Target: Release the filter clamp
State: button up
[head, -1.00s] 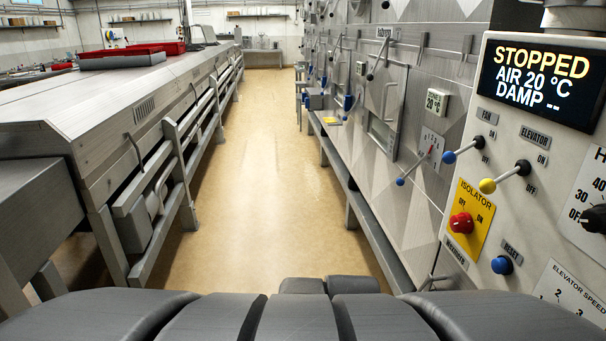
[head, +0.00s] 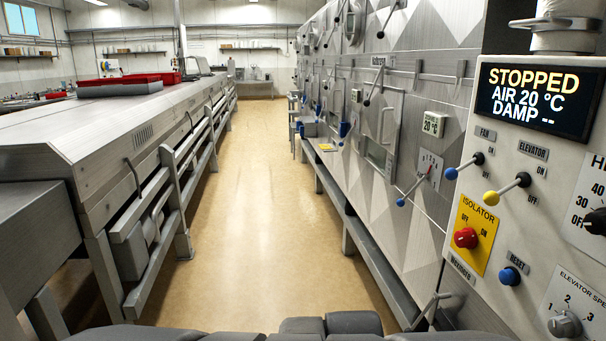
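The steel dryer (head: 405,150) runs along the right side of the aisle. Its front carries several ball-ended levers, among them a blue-tipped lever (head: 414,188) beside a small numbered plate and a dark-tipped lever (head: 373,90) higher up. Other levers and blue-handled parts (head: 344,129) sit farther along and are small. I cannot tell which of these is the filter clamp. My gripper is not in view; only dark grey parts of my own body show along the bottom edge.
The control panel (head: 545,175) at near right reads STOPPED, AIR 20 °C, DAMP. It has a red isolator knob (head: 465,237) and a blue reset button (head: 510,276). A long steel bench (head: 90,120) with red trays (head: 125,84) stands left. The tan aisle floor (head: 245,200) is clear.

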aim_at(434, 302)
jog(key=k+z, duration=0.1)
jog(key=k+j+u, duration=0.15)
jog(key=k, duration=0.15)
jog(key=k+j, duration=0.1)
jog(key=k, duration=0.15)
jog(key=i+l+z, duration=0.1)
jog(key=z, duration=0.4)
jog(key=i+z, duration=0.2)
jog(key=z, duration=0.3)
jog(key=i+z, duration=0.15)
jog(key=z, duration=0.35)
